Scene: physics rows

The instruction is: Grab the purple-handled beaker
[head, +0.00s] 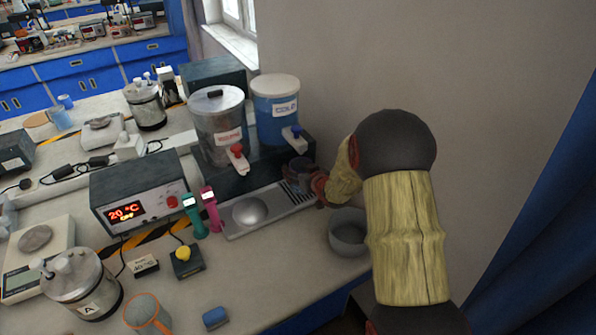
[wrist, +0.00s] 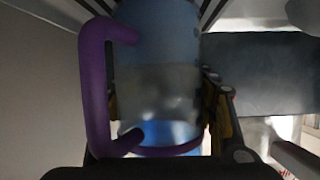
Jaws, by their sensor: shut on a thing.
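The purple-handled beaker fills the middle of the wrist view, with a clear, bluish body (wrist: 160,75) and a thick purple handle (wrist: 95,85) on its left side. My gripper (wrist: 162,112) is shut on the beaker body, one finger on each side, with the handle outside the left finger. In the head view my gripper (head: 312,186) is at the right end of the metal drip tray, below the dispensers. The beaker (head: 298,169) shows there only as a small, dark, partly hidden shape. I cannot tell whether it touches the tray.
The drip tray (head: 277,207) lies under a hot dispenser (head: 215,120) and a cold dispenser (head: 275,110) with taps. A grey bowl (head: 348,236) stands close to my arm. A wall is on the right. An orange-rimmed beaker (head: 146,314) and a temperature box (head: 140,190) are at left.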

